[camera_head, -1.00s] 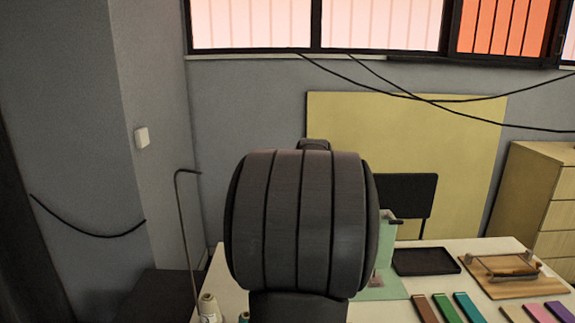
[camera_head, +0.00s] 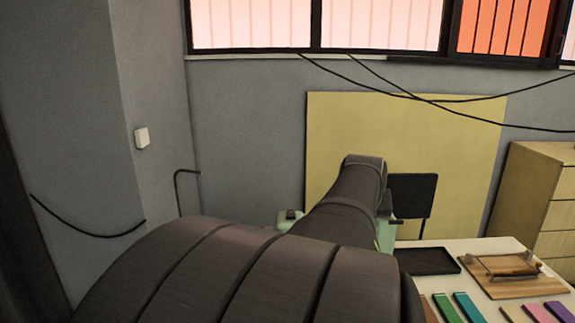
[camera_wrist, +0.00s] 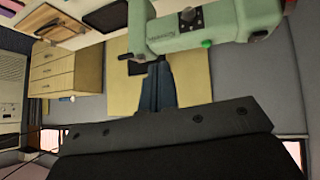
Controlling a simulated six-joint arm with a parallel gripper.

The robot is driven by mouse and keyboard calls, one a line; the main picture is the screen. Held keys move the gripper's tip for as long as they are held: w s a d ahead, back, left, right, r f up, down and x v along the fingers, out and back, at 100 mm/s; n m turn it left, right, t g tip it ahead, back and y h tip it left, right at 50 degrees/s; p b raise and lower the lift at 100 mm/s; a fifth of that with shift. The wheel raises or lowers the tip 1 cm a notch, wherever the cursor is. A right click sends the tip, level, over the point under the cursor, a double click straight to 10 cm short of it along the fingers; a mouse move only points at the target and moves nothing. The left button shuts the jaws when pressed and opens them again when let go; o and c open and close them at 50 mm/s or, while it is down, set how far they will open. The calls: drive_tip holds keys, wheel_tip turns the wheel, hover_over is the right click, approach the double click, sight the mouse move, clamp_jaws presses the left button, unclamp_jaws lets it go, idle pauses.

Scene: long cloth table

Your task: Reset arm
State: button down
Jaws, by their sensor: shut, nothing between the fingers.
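My arm fills the lower middle of the head view, its dark links reaching away over the table; the gripper is hidden there. In the wrist view my gripper (camera_wrist: 158,68) shows as two dark grey fingers close together, shut and empty. They point toward a pale green sewing machine (camera_wrist: 215,28), which looks near the fingertips in the picture; I cannot tell the gap. In the head view the machine is mostly hidden behind my arm, with a green part (camera_head: 386,236) showing beside it.
The white table (camera_head: 470,245) holds a black tray (camera_head: 427,261), a wooden board with a handle (camera_head: 510,275) and several coloured strips (camera_head: 468,307) at right. A black chair (camera_head: 412,193) and a yellow board (camera_head: 450,130) stand behind. A wooden drawer unit (camera_head: 545,200) stands at right.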

drive_tip(key=shift+s+d+f, duration=0.1)
drive_tip(key=shift+s+d, duration=0.1)
drive_tip(key=shift+s, duration=0.3)
drive_tip(key=shift+s+d, duration=0.15)
drive_tip(key=shift+s, duration=0.3)
